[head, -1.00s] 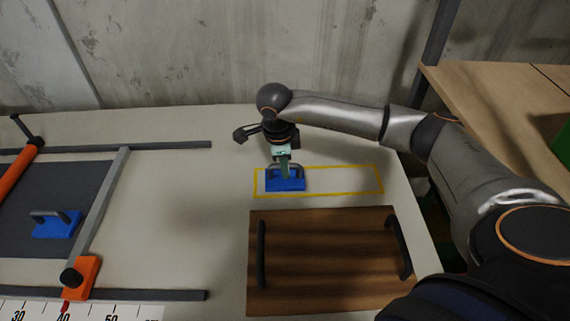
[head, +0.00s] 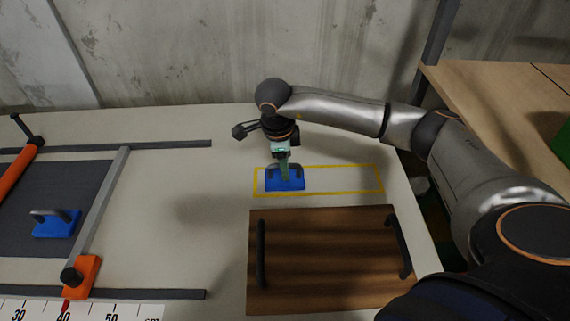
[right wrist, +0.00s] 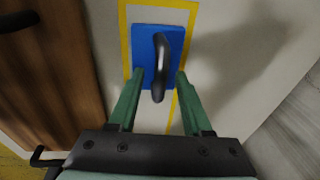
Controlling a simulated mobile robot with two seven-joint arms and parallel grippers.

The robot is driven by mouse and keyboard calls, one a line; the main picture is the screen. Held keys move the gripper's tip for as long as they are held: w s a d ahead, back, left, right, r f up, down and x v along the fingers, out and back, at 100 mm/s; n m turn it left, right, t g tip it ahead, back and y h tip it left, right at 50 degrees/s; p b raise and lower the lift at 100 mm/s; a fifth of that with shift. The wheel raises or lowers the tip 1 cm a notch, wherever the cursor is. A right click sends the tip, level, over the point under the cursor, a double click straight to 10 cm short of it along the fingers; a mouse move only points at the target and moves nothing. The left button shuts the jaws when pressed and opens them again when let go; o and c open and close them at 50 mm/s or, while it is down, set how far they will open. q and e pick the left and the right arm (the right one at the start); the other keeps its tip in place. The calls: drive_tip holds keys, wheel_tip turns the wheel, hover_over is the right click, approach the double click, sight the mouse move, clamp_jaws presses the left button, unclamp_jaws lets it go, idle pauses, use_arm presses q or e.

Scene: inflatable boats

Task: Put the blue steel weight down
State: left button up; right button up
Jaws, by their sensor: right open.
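The blue steel weight (head: 285,184) with its grey handle rests on the table inside the left end of a yellow taped rectangle (head: 345,194). In the right wrist view the weight (right wrist: 146,48) lies flat with its handle upright, within the yellow outline (right wrist: 123,45). My right gripper (head: 284,172) is at the handle from above. In the right wrist view the green fingers of my right gripper (right wrist: 154,82) stand apart, one on each side of the handle's near end, with gaps between. My left gripper is out of view.
A second blue weight (head: 57,226) sits on a dark grey sheet (head: 20,215) at left, near a grey bar with an orange clamp (head: 82,277). A brown wooden board (head: 325,262) with two black handles lies in front of the yellow rectangle, whose right part is clear.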

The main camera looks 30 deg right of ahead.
sight(280, 182)
wheel_tip(280, 182, up, 11)
drive_tip(key=a, duration=0.1)
drive_tip(key=shift+s+a, duration=0.35)
drive_tip(key=shift+a, duration=0.05)
